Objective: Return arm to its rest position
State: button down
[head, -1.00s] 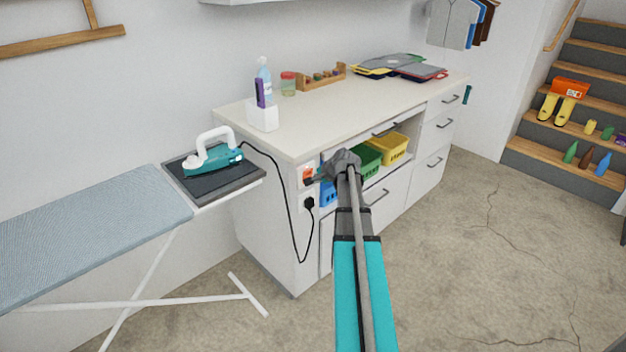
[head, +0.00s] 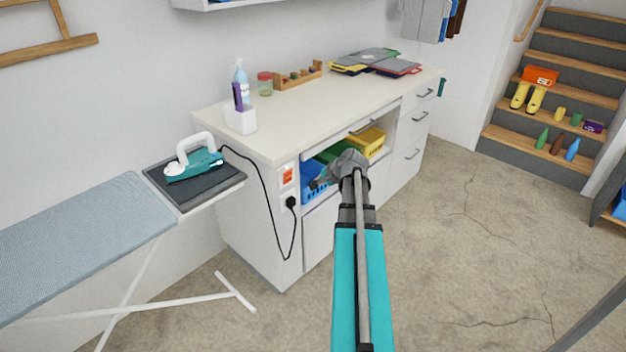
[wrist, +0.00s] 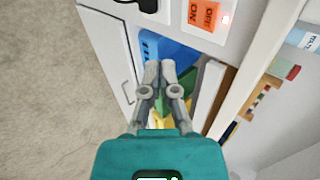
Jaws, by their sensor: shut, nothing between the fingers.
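My arm (head: 358,280) reaches forward across the floor toward the white cabinet (head: 262,215). In the wrist view my gripper (wrist: 160,68) is shut, with its two grey fingertips together and nothing between them. In the head view my wrist hides part of the open shelf, and the fingers are hard to make out.
A blue bin (head: 313,181), a green bin (head: 334,152) and a yellow bin (head: 366,142) sit in the open shelf. A black plug (head: 291,202) is below the switch, its cord running to the iron (head: 193,162) on the ironing board (head: 80,235).

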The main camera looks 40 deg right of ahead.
jog(key=shift+s, duration=0.1)
dwell(0.6)
jog(key=s+a+f+n+g, duration=0.25)
jog(key=a+n, duration=0.35)
jog(key=a, duration=0.8)
jog(key=s+a+f+n+g+h, duration=0.1)
jog(key=s+a+n+g, duration=0.3)
jog(key=a, duration=1.1)
jog(key=a+f+n+g, duration=0.2)
jog(key=a+n, duration=0.5)
jog(key=a, duration=0.7)
notch_tip(320, 180, up, 13)
jog(key=p, duration=1.2)
jog(key=shift+f, duration=0.15)
jog(key=shift+s, duration=0.1)
